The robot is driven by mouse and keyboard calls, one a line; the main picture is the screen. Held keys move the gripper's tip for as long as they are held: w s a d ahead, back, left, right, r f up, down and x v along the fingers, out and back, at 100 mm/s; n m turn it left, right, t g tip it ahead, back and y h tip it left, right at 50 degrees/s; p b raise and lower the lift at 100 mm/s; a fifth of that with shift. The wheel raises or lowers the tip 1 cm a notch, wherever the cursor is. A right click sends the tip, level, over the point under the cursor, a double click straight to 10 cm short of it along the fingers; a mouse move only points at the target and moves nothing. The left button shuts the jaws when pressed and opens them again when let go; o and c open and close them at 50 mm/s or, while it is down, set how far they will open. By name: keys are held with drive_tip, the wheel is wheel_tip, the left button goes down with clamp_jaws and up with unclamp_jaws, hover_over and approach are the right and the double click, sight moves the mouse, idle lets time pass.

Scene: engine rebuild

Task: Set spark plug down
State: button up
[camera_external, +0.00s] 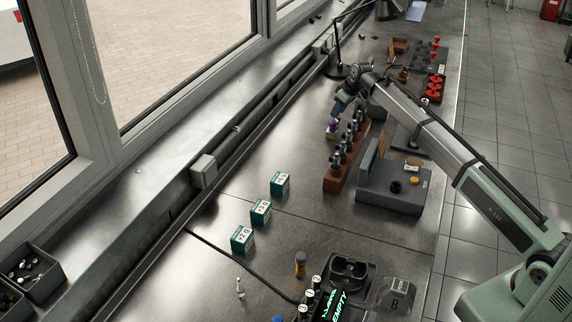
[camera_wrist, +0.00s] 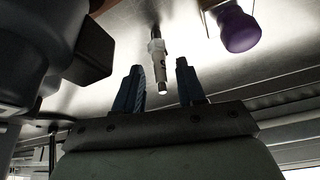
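In the wrist view, a spark plug (camera_wrist: 157,55) with a pale body and metal ends shows between and just beyond my fingertips, over the grey bench top. My gripper (camera_wrist: 162,80) has its two blue fingers spread, with a visible gap on both sides of the plug; neither finger appears to touch it. Several dark, upright pieces (camera_external: 343,156) stand in the rack.
A purple-handled item (camera_wrist: 238,28) is close beside my fingers. A grey fixture (camera_external: 390,190) stands right of the rack. Teal boxes (camera_external: 261,212), a small pale upright piece (camera_external: 240,288) and a black tray (camera_external: 350,270) are nearer. The bench left of the rack is mostly clear.

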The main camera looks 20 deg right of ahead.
drive_tip(key=shift+r, duration=0.1)
drive_tip(key=v, duration=1.2)
drive_tip(key=shift+w+d, duration=0.1)
